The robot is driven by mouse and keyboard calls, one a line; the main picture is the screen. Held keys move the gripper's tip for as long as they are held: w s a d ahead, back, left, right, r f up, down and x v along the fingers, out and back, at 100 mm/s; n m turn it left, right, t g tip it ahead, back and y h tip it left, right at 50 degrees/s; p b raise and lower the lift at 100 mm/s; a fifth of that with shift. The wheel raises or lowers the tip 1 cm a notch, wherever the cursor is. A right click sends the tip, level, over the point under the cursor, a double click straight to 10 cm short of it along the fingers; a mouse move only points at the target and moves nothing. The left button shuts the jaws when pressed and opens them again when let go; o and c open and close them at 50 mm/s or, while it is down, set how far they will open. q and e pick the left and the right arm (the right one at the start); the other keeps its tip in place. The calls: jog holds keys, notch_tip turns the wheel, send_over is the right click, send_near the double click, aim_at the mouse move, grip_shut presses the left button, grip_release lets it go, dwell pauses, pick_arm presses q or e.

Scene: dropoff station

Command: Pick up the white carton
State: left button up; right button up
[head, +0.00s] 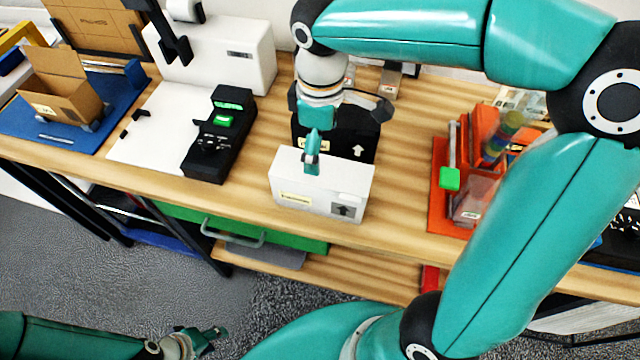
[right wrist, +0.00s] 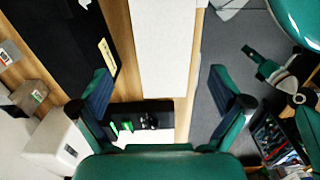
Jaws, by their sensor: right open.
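The white carton (head: 305,193) stands upright on the wooden table near its front edge, with a pale label and a dark arrow mark on its front face. My right gripper (head: 312,150) is directly over it, pointing down, with one finger showing against the carton's top. In the right wrist view the carton (right wrist: 165,45) appears between the lines of my open, spread fingers (right wrist: 162,92), with gaps on both sides. Whether the fingertips reach below its top is unclear. My left gripper (head: 208,338) is low in front of the table, away from the carton; its jaw state is unclear.
A black carton (head: 362,142) stands just behind the white one. To the left are a black device with green lights (head: 215,140), a white machine (head: 240,60) and an open cardboard box (head: 60,92) on a blue mat. An orange tray (head: 437,200) lies right. Bare tabletop flanks the carton.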

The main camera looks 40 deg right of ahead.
aim_at(321, 169)
jog(key=f, duration=0.4)
jog(key=shift+s, duration=0.3)
jog(key=shift+w+f, duration=0.15)
jog(key=shift+f, duration=0.3)
notch_tip(321, 169, down, 4)
jog(key=shift+a+f+p, duration=0.1)
jog(key=shift+p, duration=0.2)
jog(key=shift+f, duration=0.4)
jog(key=c, duration=1.2)
jog(key=shift+r, duration=0.1)
